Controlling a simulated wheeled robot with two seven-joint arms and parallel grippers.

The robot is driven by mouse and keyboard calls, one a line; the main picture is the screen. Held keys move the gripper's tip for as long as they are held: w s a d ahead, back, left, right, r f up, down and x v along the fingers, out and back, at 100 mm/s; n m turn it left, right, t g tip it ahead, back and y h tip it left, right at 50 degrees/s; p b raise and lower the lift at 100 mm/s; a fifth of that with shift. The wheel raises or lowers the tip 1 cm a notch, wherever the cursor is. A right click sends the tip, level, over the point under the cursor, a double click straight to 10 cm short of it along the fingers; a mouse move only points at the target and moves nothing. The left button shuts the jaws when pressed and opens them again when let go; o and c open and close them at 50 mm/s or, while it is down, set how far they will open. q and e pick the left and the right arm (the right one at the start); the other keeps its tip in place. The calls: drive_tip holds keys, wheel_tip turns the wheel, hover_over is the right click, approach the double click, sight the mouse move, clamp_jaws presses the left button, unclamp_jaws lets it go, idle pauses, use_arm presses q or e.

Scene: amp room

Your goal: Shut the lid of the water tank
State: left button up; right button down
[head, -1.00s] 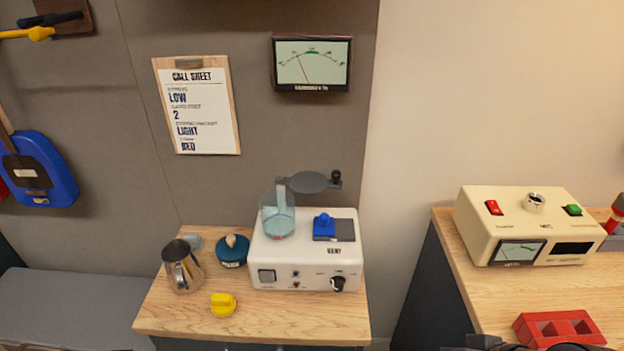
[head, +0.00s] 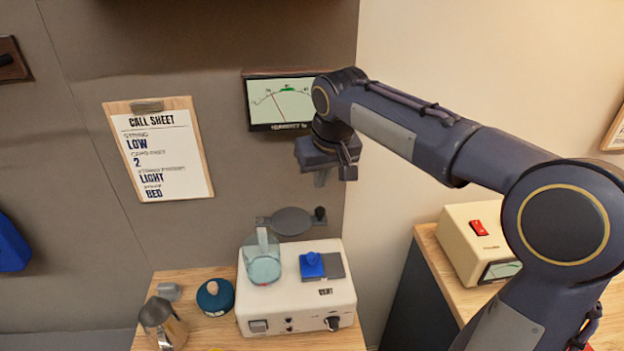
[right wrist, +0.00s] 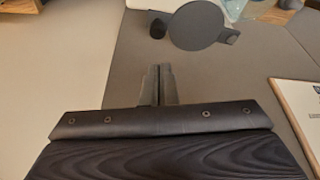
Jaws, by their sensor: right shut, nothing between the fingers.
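The water tank (head: 262,262) is a clear bluish vessel at the back left of a white machine (head: 295,303). Its dark grey round lid (head: 292,221) stands open behind the tank, with a small dark knob (head: 320,213) at its right end. The lid also shows at the top of the right wrist view (right wrist: 197,26). My right gripper (head: 323,180) hangs above and slightly right of the lid, apart from it. Its fingers (right wrist: 158,75) are together and hold nothing. My left gripper is out of view.
A blue-knobbed part (head: 312,265) sits on the machine beside the tank. A metal pitcher (head: 163,325) and a dark blue round tool (head: 215,297) stand left of it. The wall meter (head: 292,102) is close behind my right gripper. A cream box (head: 473,240) stands on the right counter.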

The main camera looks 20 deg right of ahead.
sight(291, 216)
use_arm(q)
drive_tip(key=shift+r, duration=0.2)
use_arm(e)
drive_tip(key=x, duration=0.8)
drive_tip(key=shift+f, duration=0.2)
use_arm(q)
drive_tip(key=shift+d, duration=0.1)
